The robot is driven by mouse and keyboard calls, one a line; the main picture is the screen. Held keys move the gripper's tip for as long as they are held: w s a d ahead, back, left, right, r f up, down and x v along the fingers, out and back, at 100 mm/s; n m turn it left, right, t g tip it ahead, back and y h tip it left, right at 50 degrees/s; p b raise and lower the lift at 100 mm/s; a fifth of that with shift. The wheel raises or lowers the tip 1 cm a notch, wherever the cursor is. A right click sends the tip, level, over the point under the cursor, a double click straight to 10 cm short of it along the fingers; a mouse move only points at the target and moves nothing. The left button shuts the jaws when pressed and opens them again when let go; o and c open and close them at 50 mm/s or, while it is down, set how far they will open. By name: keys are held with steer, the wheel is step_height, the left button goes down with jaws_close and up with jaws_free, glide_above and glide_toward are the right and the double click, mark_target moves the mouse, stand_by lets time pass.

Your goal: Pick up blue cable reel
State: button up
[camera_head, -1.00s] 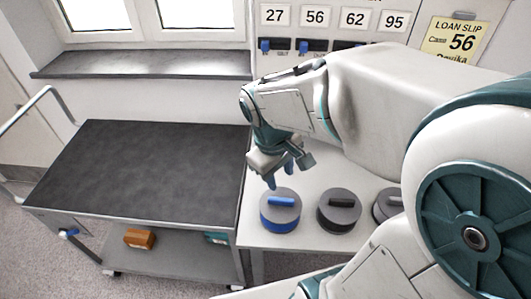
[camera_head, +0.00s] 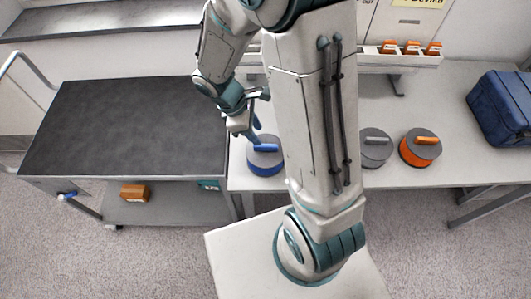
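The blue cable reel (camera_head: 265,162) is a short round drum with a grey top and a blue handle, standing upright on the white table near its left end. My gripper (camera_head: 254,138) is just above it at its upper left, pointing down, with blue fingertips close to the handle. The fingers overlap in this view, so I cannot tell whether they are open or touching the handle. A grey reel (camera_head: 375,148) and an orange reel (camera_head: 420,148) stand farther right on the same table.
A dark-topped cart (camera_head: 130,125) stands left of the table, with an orange box (camera_head: 135,193) on its lower shelf. A blue case (camera_head: 502,106) sits at the table's right. A rack with orange items (camera_head: 412,50) is behind. My arm hides the table's middle.

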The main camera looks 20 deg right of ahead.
mark_target(265, 145)
steer(key=shift+s+p+x, duration=0.1)
steer(key=shift+p+x, duration=0.05)
steer(key=shift+x, duration=1.4)
steer(key=shift+s+p+x, duration=0.15)
steer(key=shift+x, duration=1.4)
steer(key=shift+a, duration=0.1)
jaws_close()
